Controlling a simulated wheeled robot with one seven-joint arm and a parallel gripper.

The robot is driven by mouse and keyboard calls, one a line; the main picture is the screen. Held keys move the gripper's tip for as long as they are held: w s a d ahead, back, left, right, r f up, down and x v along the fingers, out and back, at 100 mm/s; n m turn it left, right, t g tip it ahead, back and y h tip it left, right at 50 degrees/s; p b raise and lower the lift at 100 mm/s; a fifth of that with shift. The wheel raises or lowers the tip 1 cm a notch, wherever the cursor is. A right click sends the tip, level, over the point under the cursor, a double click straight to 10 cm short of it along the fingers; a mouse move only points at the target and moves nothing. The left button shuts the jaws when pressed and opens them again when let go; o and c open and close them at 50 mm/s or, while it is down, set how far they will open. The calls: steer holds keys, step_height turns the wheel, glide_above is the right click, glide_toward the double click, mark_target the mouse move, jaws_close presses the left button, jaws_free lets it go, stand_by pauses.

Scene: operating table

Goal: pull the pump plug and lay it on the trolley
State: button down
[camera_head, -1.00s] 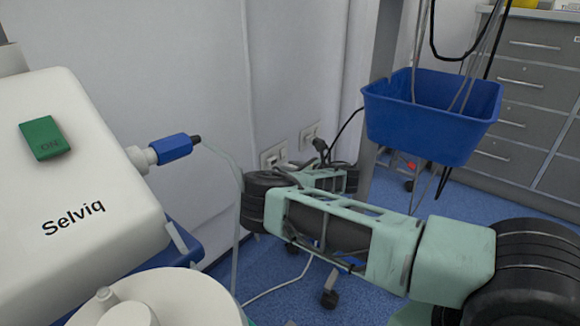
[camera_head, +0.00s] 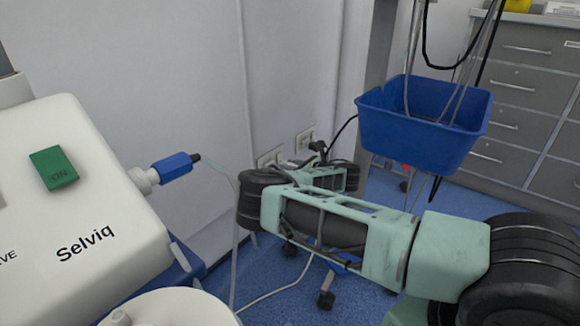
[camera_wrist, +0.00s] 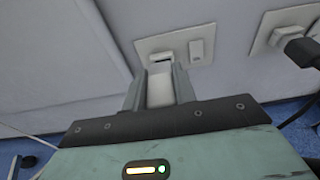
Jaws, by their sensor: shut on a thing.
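In the wrist view a pale plug (camera_wrist: 160,88) sits between the two grey fingers of my gripper (camera_wrist: 161,90), which are shut on it. The plug is right in front of a white wall socket (camera_wrist: 185,45). A dark slit shows at the socket by the plug's far end; I cannot tell whether the pins are still in. In the head view my arm hides the plug. The white Selviq pump (camera_head: 75,190) stands at the left with a green switch and a blue connector (camera_head: 175,167). I cannot make out the trolley for certain.
A second socket (camera_wrist: 275,28) holds a black plug (camera_wrist: 302,48) with a cable, just right of my gripper. A blue basket (camera_head: 425,125) hangs on a pole with cables behind my arm. Grey drawers (camera_head: 525,90) stand at the back right. A pale cable (camera_head: 275,292) lies on the floor.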

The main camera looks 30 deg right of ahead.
steer(key=shift+s+d+r+p, duration=0.1)
steer(key=shift+s+r+p, duration=0.05)
steer(key=shift+r+p, duration=0.5)
steer(key=shift+s+d+r+p, duration=0.1)
steer(key=shift+s+r+p, duration=0.1)
steer(key=shift+r+p, duration=0.45)
steer(key=shift+s+r+p, duration=0.15)
steer(key=shift+r+p, duration=0.25)
steer(key=shift+r, duration=0.45)
